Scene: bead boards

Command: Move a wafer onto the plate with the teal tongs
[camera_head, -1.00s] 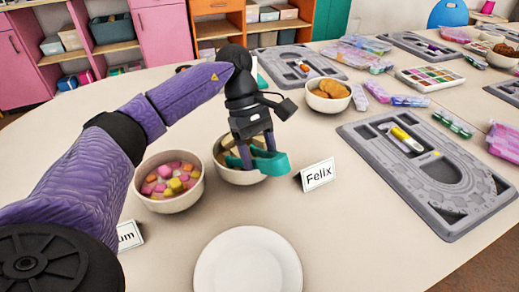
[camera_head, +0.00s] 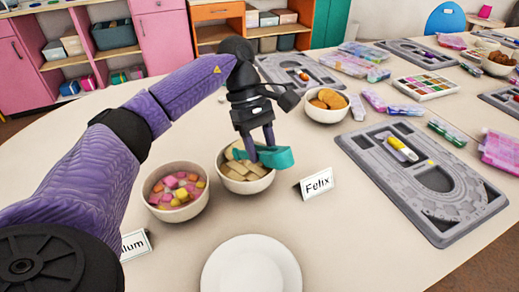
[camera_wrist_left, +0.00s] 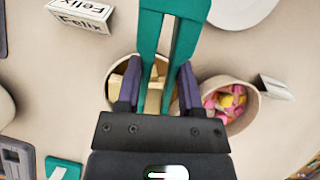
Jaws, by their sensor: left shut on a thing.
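My left gripper (camera_head: 258,143) is shut on the teal tongs (camera_head: 274,157) and holds them over the bowl of wafers (camera_head: 247,187). In the left wrist view the tongs (camera_wrist_left: 152,35) run between my two purple fingers (camera_wrist_left: 160,88). Pale tan wafers (camera_head: 236,172) lie in the bowl and also show in the left wrist view (camera_wrist_left: 118,82). I cannot tell whether the tongs hold a wafer. The white plate (camera_head: 250,268) is at the front and looks empty. It also shows at the top of the left wrist view (camera_wrist_left: 238,10). My right gripper is out of view.
A bowl of pink and yellow cubes (camera_head: 175,192) stands left of the wafers. A "Felix" name card (camera_head: 317,183) stands to the right and another card (camera_head: 135,245) front left. A bowl of cookies (camera_head: 326,104) and a grey board (camera_head: 420,180) lie farther right.

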